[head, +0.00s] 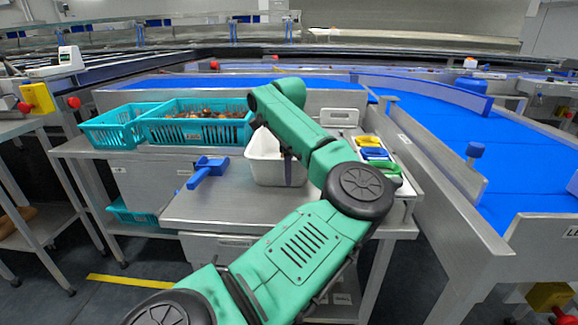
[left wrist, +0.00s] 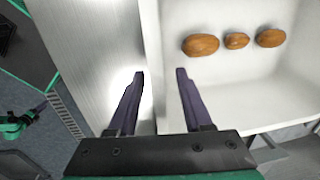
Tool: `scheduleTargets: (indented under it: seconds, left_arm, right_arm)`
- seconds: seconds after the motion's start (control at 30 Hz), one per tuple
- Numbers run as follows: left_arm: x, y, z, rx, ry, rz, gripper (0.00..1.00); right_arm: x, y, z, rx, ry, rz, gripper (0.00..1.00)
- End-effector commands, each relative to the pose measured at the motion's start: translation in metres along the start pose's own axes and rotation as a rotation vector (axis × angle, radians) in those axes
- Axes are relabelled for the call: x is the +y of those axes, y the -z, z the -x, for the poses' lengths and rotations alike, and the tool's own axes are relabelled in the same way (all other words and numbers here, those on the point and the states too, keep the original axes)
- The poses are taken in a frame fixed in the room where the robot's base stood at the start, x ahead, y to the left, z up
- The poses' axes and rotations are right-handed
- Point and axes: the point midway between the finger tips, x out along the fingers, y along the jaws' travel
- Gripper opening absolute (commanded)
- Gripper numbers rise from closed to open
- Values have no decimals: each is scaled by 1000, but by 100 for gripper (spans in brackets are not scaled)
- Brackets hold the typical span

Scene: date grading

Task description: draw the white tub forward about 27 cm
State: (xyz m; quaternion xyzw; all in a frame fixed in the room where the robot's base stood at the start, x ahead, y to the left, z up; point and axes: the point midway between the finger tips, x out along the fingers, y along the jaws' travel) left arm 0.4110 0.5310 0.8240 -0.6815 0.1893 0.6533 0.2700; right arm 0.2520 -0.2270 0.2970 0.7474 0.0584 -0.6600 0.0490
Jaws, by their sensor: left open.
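The white tub (head: 264,172) stands on the steel table, partly hidden behind my green arm in the head view. In the left wrist view the tub wall (left wrist: 153,60) runs between the two fingers of my left gripper (left wrist: 160,78). One finger is outside the wall and the other inside, with gaps on both sides, so the gripper is open around the wall. Three brown dates (left wrist: 236,41) lie in a row on the tub floor. In the head view the left gripper (head: 289,168) shows only as a dark finger at the tub. My right gripper is not in view.
A blue scoop (head: 207,172) lies left of the tub. Teal crates (head: 185,130), one with dates, stand at the back left. A tray with yellow, blue and green items (head: 375,155) is on the right. The steel table top (head: 225,210) in front is bare. A blue conveyor (head: 455,145) runs at right.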

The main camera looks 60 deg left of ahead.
Motion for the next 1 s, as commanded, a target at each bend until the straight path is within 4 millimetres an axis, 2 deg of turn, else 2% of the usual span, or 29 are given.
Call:
scheduleTargets:
  seconds: [0.4, 0.5, 0.7, 1.0]
  left_arm:
    - [-1, 0, 101, 2, 4, -1, 50]
    - [-1, 0, 121, 1, 2, 0, 50]
    - [0, 0, 137, 0, 0, 1, 50]
    - [0, 0, 137, 0, 0, 1, 50]
  right_arm:
    - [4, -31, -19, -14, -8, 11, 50]
    - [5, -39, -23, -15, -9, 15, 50]
    - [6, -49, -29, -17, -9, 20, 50]
    - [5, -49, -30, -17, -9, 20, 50]
